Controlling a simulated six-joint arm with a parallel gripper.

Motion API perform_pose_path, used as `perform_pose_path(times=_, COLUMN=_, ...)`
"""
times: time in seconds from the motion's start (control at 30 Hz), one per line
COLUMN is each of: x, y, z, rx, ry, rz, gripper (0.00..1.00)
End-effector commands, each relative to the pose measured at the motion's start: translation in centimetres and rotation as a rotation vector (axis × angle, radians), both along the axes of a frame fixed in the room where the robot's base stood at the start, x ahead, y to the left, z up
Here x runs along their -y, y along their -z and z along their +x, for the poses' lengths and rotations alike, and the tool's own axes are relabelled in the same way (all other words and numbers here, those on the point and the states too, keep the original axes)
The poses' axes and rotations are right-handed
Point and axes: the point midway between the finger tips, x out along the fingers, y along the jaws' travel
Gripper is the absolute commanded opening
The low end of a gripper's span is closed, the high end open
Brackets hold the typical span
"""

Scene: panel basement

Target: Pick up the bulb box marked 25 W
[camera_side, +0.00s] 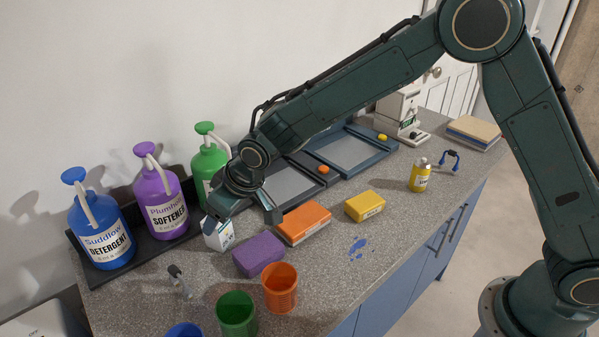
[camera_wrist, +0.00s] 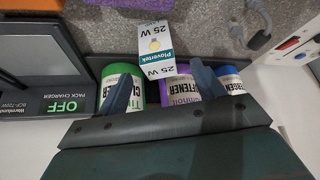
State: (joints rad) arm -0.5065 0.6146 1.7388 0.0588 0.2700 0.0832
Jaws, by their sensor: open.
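The bulb box (camera_side: 219,236) is a small white carton standing on the speckled counter in front of the bottles. My gripper (camera_side: 242,218) is open above and beside the box and holds nothing. In the wrist view the two fingertips of my gripper (camera_wrist: 161,72) lie on either side of the box's near end. I cannot tell whether either finger touches it.
Blue (camera_side: 101,235), purple (camera_side: 161,205) and green (camera_side: 209,163) pump bottles stand close behind. Purple (camera_side: 258,255), orange (camera_side: 304,224) and yellow (camera_side: 365,206) blocks lie to the right. Green (camera_side: 237,315) and orange (camera_side: 281,289) cups stand in front. Flat chargers (camera_side: 350,152) sit behind.

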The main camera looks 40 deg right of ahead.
Motion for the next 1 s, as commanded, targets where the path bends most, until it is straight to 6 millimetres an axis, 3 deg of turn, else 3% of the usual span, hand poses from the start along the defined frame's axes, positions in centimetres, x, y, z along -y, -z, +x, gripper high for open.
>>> perform_pose_path(times=0.2, x=-0.4, y=1.9, z=1.0, rx=0.0, ry=0.0, rz=0.0, gripper=0.68)
perform_pose_path(times=0.67, x=-0.6, y=2.8, z=1.5, rx=-0.001, ry=0.0, rz=0.0, gripper=0.68)
perform_pose_path(times=1.0, x=-1.1, y=5.7, z=3.0, rx=0.0, ry=0.0, rz=0.0, gripper=0.68)
